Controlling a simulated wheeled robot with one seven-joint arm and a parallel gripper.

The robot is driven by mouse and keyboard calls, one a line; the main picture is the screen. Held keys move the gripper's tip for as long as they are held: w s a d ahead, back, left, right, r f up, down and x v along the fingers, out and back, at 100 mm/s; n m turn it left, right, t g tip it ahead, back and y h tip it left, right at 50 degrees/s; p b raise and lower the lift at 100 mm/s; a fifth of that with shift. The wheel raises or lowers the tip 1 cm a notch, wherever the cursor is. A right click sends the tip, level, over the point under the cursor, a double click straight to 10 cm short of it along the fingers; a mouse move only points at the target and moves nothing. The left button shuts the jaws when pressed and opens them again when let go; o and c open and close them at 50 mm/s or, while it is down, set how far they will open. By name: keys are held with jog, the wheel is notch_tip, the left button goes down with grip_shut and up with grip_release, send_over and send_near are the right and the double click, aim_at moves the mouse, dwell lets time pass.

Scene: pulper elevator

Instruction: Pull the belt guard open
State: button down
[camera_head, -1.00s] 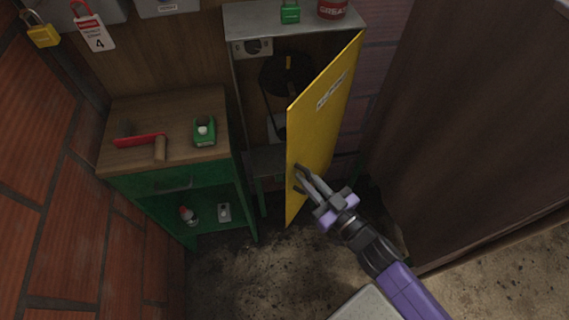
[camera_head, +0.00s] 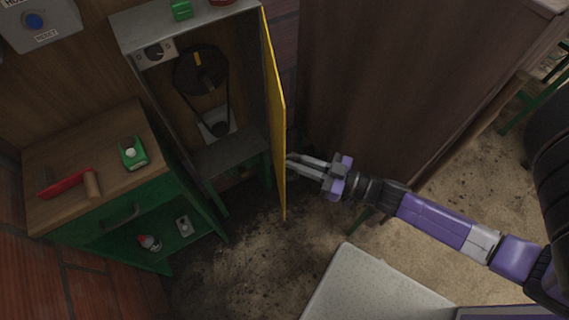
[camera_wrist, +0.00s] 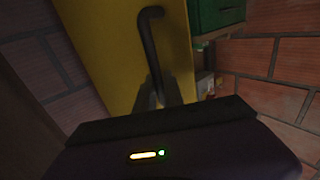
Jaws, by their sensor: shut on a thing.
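The yellow belt guard (camera_head: 275,110) is a hinged door on the right side of the grey cabinet (camera_head: 250,70). It stands wide open and is seen nearly edge-on in the head view. In the wrist view its yellow face (camera_wrist: 110,50) fills the upper middle. A dark bar handle (camera_wrist: 148,40) runs down that face. My gripper (camera_head: 292,163) is at the guard's outer face, its fingers shut on the handle near its lower end. The exact grip is dark in the wrist view (camera_wrist: 158,92). The belt and pulley (camera_head: 200,70) show inside the cabinet.
A brown wall panel (camera_head: 390,80) stands close behind my gripper. The dirt floor (camera_head: 240,250) in front of the cabinet is clear.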

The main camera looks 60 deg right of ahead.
jog(key=shift+s+d+n+y, duration=0.3)
jog(key=shift+s+d+y, duration=0.15)
jog(key=shift+d, duration=0.3)
jog(key=shift+s+d+n+y, duration=0.3)
jog(key=shift+s+d+y, duration=0.15)
jog(key=shift+d, duration=0.3)
jog(key=c, duration=1.7)
grip_release()
jog(key=shift+c, duration=0.2)
jog(key=shift+a, duration=0.1)
